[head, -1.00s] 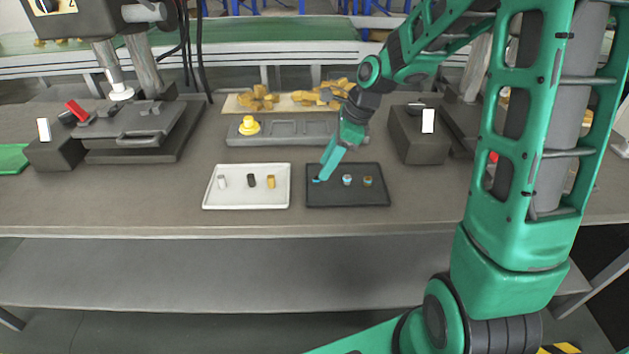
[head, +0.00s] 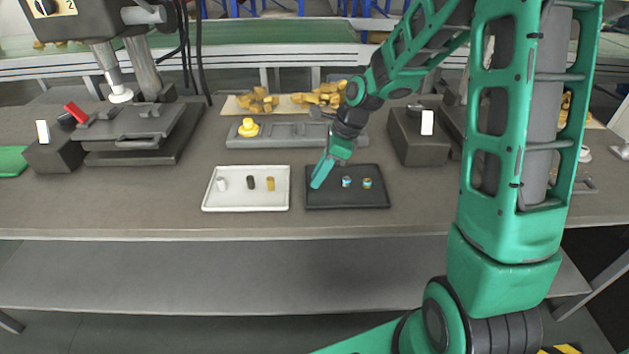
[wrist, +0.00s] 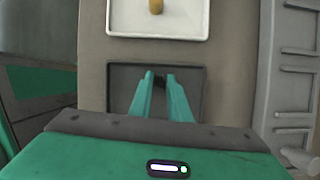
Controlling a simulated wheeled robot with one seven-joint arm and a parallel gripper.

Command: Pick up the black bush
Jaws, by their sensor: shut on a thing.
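My gripper (head: 317,184) is at the left part of the black tray (head: 345,204), fingers pointing down. In the wrist view, my gripper (wrist: 161,82) is shut on a small dark piece, the black bush (wrist: 159,82), between the fingertips. The fingers mostly hide it, and in the head view it is fully hidden. I cannot tell whether it touches the tray. Two small pieces with blue parts, one pale-topped (head: 347,181) and one brownish (head: 367,183), stand to its right in the black tray.
A white tray (head: 230,205) to the left holds a white piece (head: 222,183), a dark piece (head: 250,182) and a yellow piece (head: 270,183). Behind are a grey fixture (head: 290,141) with a yellow part and a dark box (head: 420,140). The front bench strip is clear.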

